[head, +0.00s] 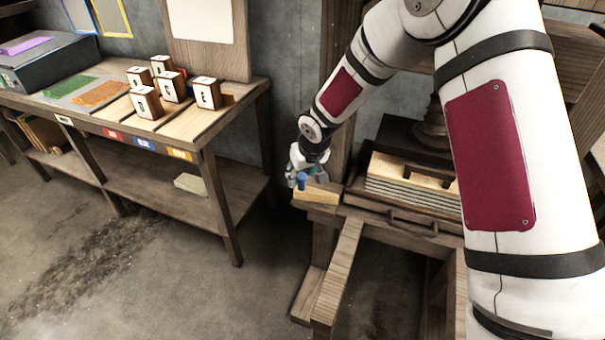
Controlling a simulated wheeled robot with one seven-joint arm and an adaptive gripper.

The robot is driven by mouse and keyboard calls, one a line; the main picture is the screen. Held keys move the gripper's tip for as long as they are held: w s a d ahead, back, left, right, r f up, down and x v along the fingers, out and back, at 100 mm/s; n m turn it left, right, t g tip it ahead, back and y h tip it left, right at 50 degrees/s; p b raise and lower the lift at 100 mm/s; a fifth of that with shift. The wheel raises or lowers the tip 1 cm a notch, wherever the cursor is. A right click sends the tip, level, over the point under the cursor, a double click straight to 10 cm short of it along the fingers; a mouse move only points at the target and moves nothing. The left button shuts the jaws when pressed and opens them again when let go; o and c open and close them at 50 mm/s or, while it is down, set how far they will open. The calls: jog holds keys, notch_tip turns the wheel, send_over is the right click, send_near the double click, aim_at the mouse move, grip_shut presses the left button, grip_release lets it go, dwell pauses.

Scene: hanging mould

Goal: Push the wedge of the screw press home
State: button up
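The screw press stands right of centre, partly hidden behind my arm. Its dark upper plate (395,133) sits over a stack of pale sheets or boards (400,187) on a wooden bed. A pale wooden piece, which looks like the wedge (318,197), lies at the left end of the press bed. My gripper (306,180) points down just above this piece, at its left part. I cannot tell whether it touches the piece. A blue part and a greenish part show at its fingers. They are too small to show whether it is open or shut.
Two wooden rails (338,270) run forward from the press. The floor between is clear.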

grip_shut()
jog(key=s+d, duration=0.1)
jog(key=d, duration=0.1)
jog(key=d+p, duration=0.1)
jog(key=d, duration=0.1)
jog(key=s+d, duration=0.1)
jog(key=d, duration=0.1)
jog(key=shift+s+d, duration=0.25)
jog(key=shift+s, duration=0.1)
jog(key=shift+f, duration=0.1)
jog(key=shift+o, duration=0.4)
grip_release()
jog(key=shift+d, duration=0.1)
jog(key=v, duration=1.2)
